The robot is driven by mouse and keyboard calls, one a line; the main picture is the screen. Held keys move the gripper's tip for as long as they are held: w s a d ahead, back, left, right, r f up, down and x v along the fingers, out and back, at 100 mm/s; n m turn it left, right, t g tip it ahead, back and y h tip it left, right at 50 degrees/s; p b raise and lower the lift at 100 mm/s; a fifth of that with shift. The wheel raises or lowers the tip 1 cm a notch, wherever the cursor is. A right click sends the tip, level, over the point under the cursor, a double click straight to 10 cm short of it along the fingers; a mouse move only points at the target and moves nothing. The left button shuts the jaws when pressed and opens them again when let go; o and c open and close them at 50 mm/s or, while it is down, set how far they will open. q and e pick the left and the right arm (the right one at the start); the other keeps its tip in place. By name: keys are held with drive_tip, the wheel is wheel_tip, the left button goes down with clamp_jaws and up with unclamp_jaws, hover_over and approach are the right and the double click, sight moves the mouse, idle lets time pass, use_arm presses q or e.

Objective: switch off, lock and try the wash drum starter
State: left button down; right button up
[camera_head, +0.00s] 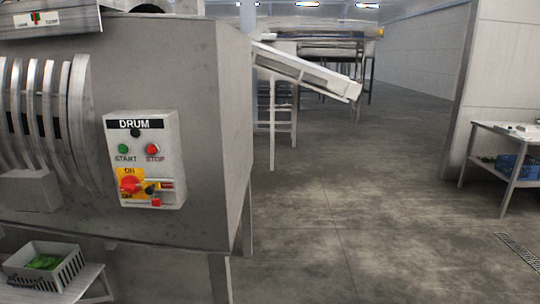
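The wash drum starter (145,160) is a light grey box labelled DRUM on the side of the steel wash machine (195,90). It has a green START button (123,149), a red STOP button (152,150) and a black round part (135,132) under the label. Below is a red rotary switch (131,184) on a yellow plate marked ON at the top; its exact handle position is too small to tell. Small dark and red parts (166,184) sit to its right; I cannot tell whether one is a padlock. Neither gripper is in view.
A grey crate with greens (45,265) stands on a low stand at the lower left. A white chute (310,72) sticks out behind the machine. A side table (505,140) with a blue crate (515,165) is at right. The middle floor is clear.

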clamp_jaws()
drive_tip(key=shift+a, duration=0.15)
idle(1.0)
